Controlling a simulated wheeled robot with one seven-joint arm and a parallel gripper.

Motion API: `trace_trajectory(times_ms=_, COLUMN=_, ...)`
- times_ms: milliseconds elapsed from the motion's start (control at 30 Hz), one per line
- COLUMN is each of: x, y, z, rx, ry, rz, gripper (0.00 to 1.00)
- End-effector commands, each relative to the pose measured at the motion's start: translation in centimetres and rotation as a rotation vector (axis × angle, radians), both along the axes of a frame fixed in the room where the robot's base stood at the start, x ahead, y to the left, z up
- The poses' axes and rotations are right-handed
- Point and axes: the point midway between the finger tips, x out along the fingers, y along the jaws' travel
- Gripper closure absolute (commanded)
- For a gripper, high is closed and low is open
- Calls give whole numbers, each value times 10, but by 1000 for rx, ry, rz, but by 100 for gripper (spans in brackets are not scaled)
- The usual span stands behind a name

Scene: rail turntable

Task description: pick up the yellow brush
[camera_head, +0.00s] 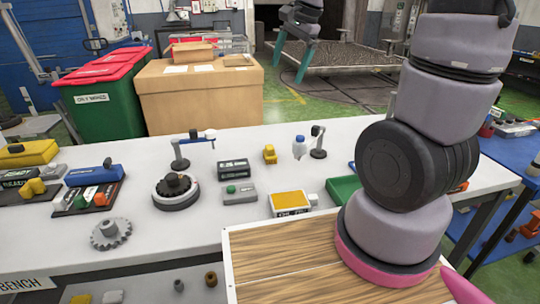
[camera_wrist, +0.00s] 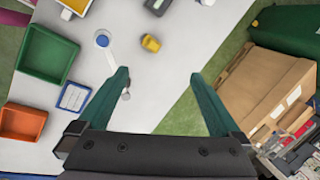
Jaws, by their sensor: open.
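A small yellow object (camera_head: 270,154) stands on the white bench, left of a bottle; it is the likeliest yellow brush, but I cannot make out bristles. It also shows in the wrist view (camera_wrist: 150,43), with a dark part on it, ahead of the fingertips. My gripper (camera_head: 288,77) is high at the back of the head view, beyond the bench. In the wrist view my gripper (camera_wrist: 160,75) has its two teal fingers wide apart with nothing between them.
A blue-capped bottle (camera_head: 300,149) and a dark post (camera_head: 319,142) stand close right of the yellow object. A dark box (camera_head: 233,170) is to its left. A cardboard box (camera_head: 200,95) and green bin (camera_head: 105,100) stand behind the bench. Green (camera_wrist: 47,55) and orange (camera_wrist: 22,122) trays lie left.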

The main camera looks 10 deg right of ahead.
Motion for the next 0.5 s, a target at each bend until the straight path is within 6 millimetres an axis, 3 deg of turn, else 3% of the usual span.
trace_trajectory(times_ms=200, x=44, y=15, z=-66, rx=-10, ry=149, rz=-186, gripper=0)
trace_trajectory(times_ms=500, x=83, y=30, z=-164, rx=-86, ry=286, rz=-439, gripper=0)
